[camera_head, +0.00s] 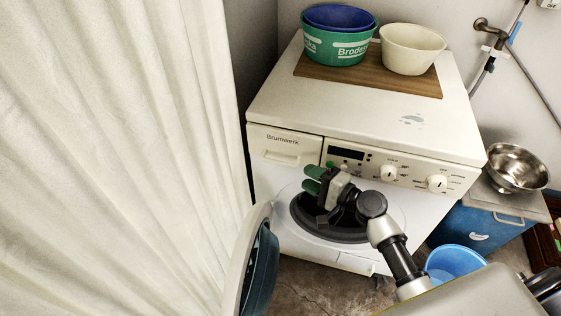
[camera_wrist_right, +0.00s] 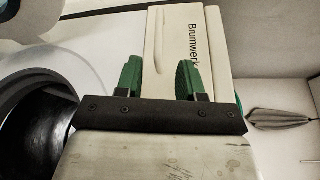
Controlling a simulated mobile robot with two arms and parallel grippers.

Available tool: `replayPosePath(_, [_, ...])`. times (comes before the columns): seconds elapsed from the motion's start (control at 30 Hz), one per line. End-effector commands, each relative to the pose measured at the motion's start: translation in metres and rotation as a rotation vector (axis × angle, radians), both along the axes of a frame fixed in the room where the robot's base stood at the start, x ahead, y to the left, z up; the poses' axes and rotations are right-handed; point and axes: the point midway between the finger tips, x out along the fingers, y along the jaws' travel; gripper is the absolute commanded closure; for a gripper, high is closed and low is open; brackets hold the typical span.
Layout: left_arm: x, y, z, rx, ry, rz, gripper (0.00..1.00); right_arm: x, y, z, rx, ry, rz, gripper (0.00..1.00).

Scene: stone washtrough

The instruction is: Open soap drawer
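The soap drawer (camera_head: 285,146) is the white panel marked "Brumwerk" at the upper left of the washing machine's front. It looks flush with the front, with a handle recess low on it. My right gripper (camera_head: 311,180) is in front of the machine, below and to the right of the drawer. Its two green fingers are apart with nothing between them. In the right wrist view the open fingers (camera_wrist_right: 160,67) point toward the drawer front (camera_wrist_right: 205,43), apart from it as far as I can tell. My left gripper is not in view.
The washing machine's round door (camera_head: 252,262) hangs open at the left, below the drawer. A white curtain (camera_head: 110,150) fills the left side. Tubs (camera_head: 338,48) and a cream bowl (camera_head: 411,50) stand on a board on top. A blue basin (camera_head: 456,263) is at the lower right.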

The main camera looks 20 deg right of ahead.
Motion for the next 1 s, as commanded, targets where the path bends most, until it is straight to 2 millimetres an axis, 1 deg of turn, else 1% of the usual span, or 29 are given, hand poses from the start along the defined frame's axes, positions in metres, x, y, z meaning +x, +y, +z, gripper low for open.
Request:
replayPosePath(0.03, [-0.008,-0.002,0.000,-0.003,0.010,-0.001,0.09,0.010,0.006,0.001,0.002,-0.002,-0.001,0.62])
replayPosePath(0.1, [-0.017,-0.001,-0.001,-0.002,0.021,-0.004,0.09,0.021,0.014,0.000,0.000,-0.002,0.001,0.62])
replayPosePath(0.17, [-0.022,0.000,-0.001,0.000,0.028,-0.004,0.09,0.031,0.021,-0.001,0.001,-0.002,0.001,0.62])
replayPosePath(0.3, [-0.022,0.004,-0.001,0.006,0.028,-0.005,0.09,0.051,0.034,-0.004,-0.001,-0.001,0.000,0.62])
replayPosePath(0.4, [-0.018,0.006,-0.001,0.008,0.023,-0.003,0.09,0.061,0.040,-0.006,-0.002,-0.001,-0.001,0.62])
replayPosePath(0.5, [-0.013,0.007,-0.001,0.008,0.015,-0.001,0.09,0.067,0.045,-0.007,-0.003,0.001,0.001,0.62])
replayPosePath(0.63, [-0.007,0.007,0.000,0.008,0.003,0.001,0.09,0.069,0.047,-0.007,-0.003,0.001,0.000,0.62])
replayPosePath(0.83, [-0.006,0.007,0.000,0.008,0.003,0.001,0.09,0.069,0.047,-0.007,-0.004,0.000,0.000,0.62])
replayPosePath(0.87, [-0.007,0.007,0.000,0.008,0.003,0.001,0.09,0.069,0.047,-0.007,-0.004,0.000,0.000,0.65])
replayPosePath(1.0, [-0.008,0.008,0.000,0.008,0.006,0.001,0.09,0.069,0.047,-0.007,-0.004,0.000,0.000,0.86])
